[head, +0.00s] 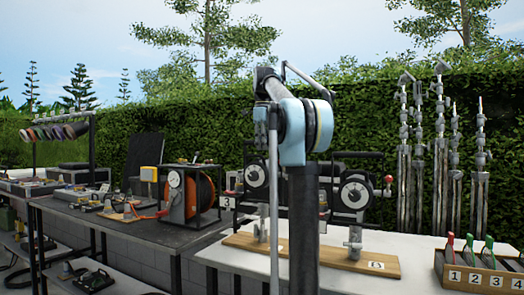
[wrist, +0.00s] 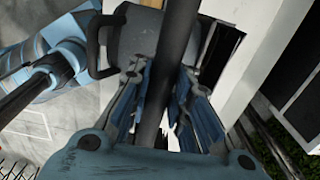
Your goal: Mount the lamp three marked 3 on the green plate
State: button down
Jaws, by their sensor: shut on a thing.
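In the wrist view my gripper (wrist: 164,88) is shut, with its blue finger pads on both sides of a dark bar (wrist: 176,45). A grey boxy body with a dark handle (wrist: 134,38) lies just behind the bar; it looks like a lamp housing, but I see no number on it. In the head view two dark lamps with round dials, a left one (head: 256,176) and a right one (head: 355,193), stand over a wooden board (head: 384,264). A tag marked 3 (head: 227,203) shows beside the left lamp. My arm hides the gripper there. I cannot make out a green plate.
The board lies on a white table (head: 420,248). A wooden box (head: 476,279) numbered 1 to 4, with red and green handles, stands at its right. Tall stands (head: 438,150) line the hedge. A dark workbench (head: 110,228) with an orange reel (head: 200,193) is at left.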

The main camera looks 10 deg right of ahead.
jog(key=shift+r, duration=1.85)
